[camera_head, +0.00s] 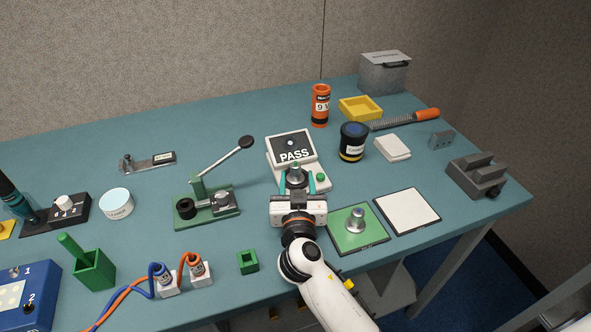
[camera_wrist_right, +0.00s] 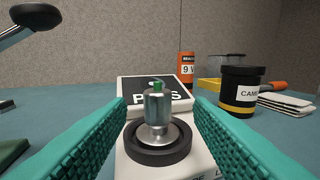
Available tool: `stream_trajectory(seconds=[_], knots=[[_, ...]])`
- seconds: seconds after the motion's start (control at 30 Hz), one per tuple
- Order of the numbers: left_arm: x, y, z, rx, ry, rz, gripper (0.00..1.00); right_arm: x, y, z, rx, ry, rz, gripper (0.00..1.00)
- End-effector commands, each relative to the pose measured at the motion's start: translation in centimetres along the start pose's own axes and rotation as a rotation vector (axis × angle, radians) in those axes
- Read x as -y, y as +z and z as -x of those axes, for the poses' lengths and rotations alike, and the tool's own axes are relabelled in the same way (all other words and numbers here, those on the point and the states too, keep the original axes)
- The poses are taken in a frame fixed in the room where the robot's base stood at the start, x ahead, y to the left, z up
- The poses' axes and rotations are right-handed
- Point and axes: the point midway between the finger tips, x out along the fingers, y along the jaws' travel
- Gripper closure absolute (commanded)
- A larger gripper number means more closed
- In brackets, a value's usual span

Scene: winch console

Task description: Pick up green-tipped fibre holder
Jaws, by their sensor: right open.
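The green-tipped fibre holder (camera_wrist_right: 158,108) is a small silver metal cylinder with a flared base and a green tip. It stands upright in a black ring on the white scope with the PASS screen (camera_head: 290,147). My right gripper (camera_head: 297,184) is at the front of the scope. Its teal fingers are open, one on each side of the holder, with visible gaps in the right wrist view (camera_wrist_right: 160,112). In the head view the holder (camera_head: 295,172) shows between the fingers. My left gripper is not in view.
Another metal holder (camera_head: 357,219) stands on the green mat, with a white mat (camera_head: 407,211) beside it. A green lever press (camera_head: 206,205) is left of the scope. A black jar (camera_head: 352,143) and an orange canister (camera_head: 320,106) stand behind to the right.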

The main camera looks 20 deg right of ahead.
Motion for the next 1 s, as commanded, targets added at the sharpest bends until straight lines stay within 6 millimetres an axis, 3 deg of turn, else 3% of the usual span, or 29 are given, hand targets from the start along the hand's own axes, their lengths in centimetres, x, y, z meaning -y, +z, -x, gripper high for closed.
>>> stream_trajectory(seconds=[0.1,0.23,0.53,0.57,0.83,1.0], knots=[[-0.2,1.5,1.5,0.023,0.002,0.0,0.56,-0.2,0.8,-2.0,0.003,-0.001,0.003,0.53],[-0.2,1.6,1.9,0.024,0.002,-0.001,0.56,-0.2,0.5,-3.7,0.002,0.0,0.002,0.53],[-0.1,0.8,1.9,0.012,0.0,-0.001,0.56,-0.2,0.2,-4.2,0.0,0.001,0.0,0.53],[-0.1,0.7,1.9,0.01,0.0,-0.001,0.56,-0.2,0.2,-4.2,0.0,0.001,0.0,0.54],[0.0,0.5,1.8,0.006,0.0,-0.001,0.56,-0.2,0.2,-4.2,-0.001,0.0,0.0,0.99],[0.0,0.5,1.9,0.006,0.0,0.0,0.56,-0.2,0.2,-4.2,0.0,0.0,0.0,1.0]])
